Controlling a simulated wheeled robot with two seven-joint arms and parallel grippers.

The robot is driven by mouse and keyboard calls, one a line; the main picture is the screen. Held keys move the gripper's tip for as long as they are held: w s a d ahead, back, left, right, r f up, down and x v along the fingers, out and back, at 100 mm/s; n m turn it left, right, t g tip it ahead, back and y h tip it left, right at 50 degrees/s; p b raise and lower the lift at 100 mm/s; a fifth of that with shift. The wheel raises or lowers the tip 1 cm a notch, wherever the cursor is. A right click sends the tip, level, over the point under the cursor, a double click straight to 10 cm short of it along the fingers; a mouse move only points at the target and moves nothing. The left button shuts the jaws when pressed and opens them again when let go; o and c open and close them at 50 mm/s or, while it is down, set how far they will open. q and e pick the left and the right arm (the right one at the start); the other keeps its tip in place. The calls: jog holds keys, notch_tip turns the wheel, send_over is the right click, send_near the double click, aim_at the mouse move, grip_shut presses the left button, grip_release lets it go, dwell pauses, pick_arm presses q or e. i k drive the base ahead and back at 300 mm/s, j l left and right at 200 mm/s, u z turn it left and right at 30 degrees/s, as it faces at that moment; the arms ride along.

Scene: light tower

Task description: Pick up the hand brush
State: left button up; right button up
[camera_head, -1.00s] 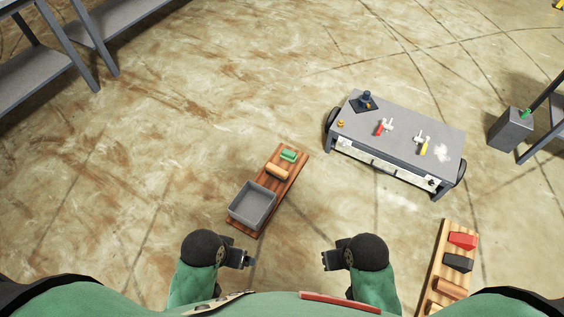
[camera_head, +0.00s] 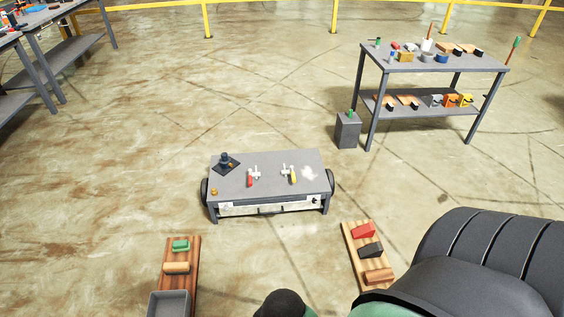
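I cannot pick out the hand brush with certainty; several small pieces could be it. The left board (camera_head: 191,262) on the floor bears a green block-like piece (camera_head: 180,246), a tan wooden piece (camera_head: 176,267) and a grey open box (camera_head: 170,304). The right board (camera_head: 348,235) bears a red piece (camera_head: 363,231), a black piece (camera_head: 371,250) and a tan wooden piece (camera_head: 379,275). Brush-like wooden and black pieces (camera_head: 475,52) lie on the far table. Neither gripper is in view; only dark and green parts of my arms show at the bottom.
A low grey wheeled table (camera_head: 232,190) stands ahead with red- and yellow-handled tools and a white patch on top. A two-level table (camera_head: 400,64) stands at the back right, a grey bin (camera_head: 347,131) beside it. Open floor lies left and centre. Yellow railing (camera_head: 270,2) runs behind.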

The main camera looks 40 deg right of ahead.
aim_at(174, 269)
jog(key=i+l+u, duration=0.3)
jog(key=l, duration=0.35)
jog(key=i+l+u, duration=0.35)
jog(key=l, duration=0.4)
jog(key=i+l+u, duration=0.15)
jog(key=l, duration=0.25)
